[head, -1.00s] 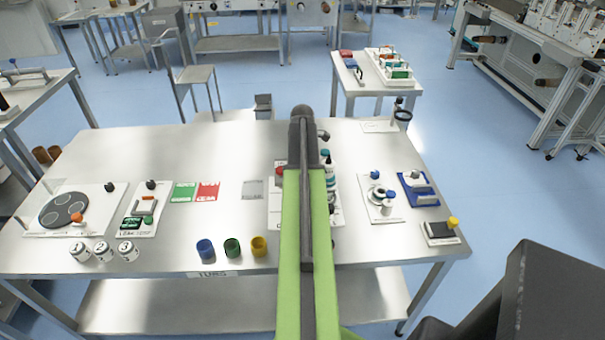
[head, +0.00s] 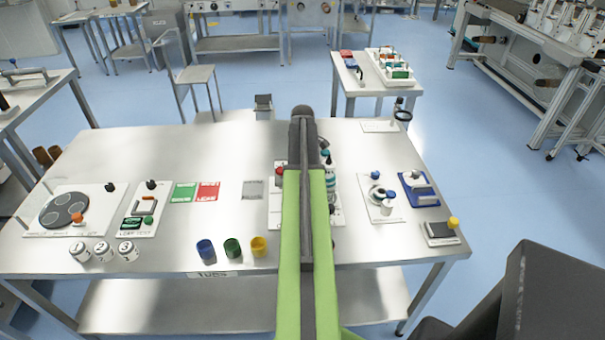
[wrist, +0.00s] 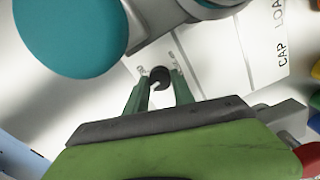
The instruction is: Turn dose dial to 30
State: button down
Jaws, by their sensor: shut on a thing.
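A small dark round knob (wrist: 159,77), which looks like the dose dial, stands on a white plate (wrist: 215,65) in the wrist view. My gripper (wrist: 160,82) is shut on it, with one green finger at each side. A short pale mark shows near the knob's lower edge. I cannot read any dial numbers at this size. In the head view my arm covers most of the station, and the knob and fingertips are hidden there.
A large teal round top (wrist: 70,35) and a grey body (wrist: 200,10) are close above my fingers in the wrist view. A red cap (wrist: 307,160) is at lower right. Three cups, including a blue one (head: 205,250), stand on the steel table (head: 110,150) left of my arm.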

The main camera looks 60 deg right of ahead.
jog(key=m, duration=0.4)
jog(key=shift+m, duration=0.3)
jog(key=m, duration=0.4)
jog(key=shift+m, duration=0.3)
jog(key=c, duration=1.1)
grip_release()
jog(key=shift+o, duration=0.2)
notch_tip(320, 180, up, 17)
jog(key=p, duration=1.7)
jog(key=shift+r, duration=0.2)
